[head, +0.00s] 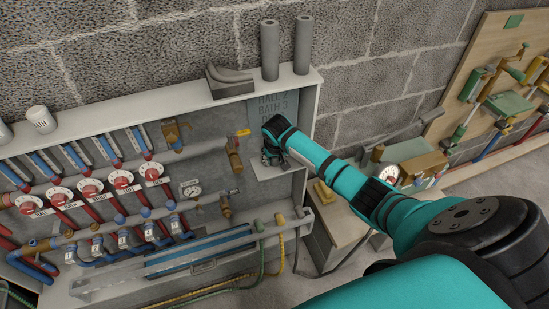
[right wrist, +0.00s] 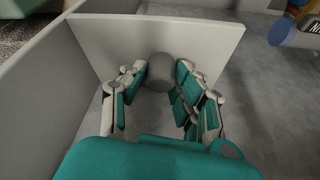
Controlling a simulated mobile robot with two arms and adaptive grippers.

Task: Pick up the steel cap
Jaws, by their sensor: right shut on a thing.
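The steel cap (right wrist: 161,70) is a small grey cylinder in the right wrist view. It stands between the fingertips of my right gripper (right wrist: 160,82), which is shut on it from both sides. Behind the cap is a pale shelf plate (right wrist: 215,38) inside the cabinet. In the head view my right gripper (head: 273,156) is at that small shelf (head: 272,172), at the right side of the cabinet. The cap is hidden there by the gripper and arm. My left gripper is not in view.
The open cabinet (head: 215,118) holds red valve dials (head: 91,187), pipes and a pressure gauge (head: 191,190) left of my arm. Grey tubes (head: 270,50) stand on its top. A clear bar (head: 190,262) runs along its front. A tool board (head: 500,70) is at right.

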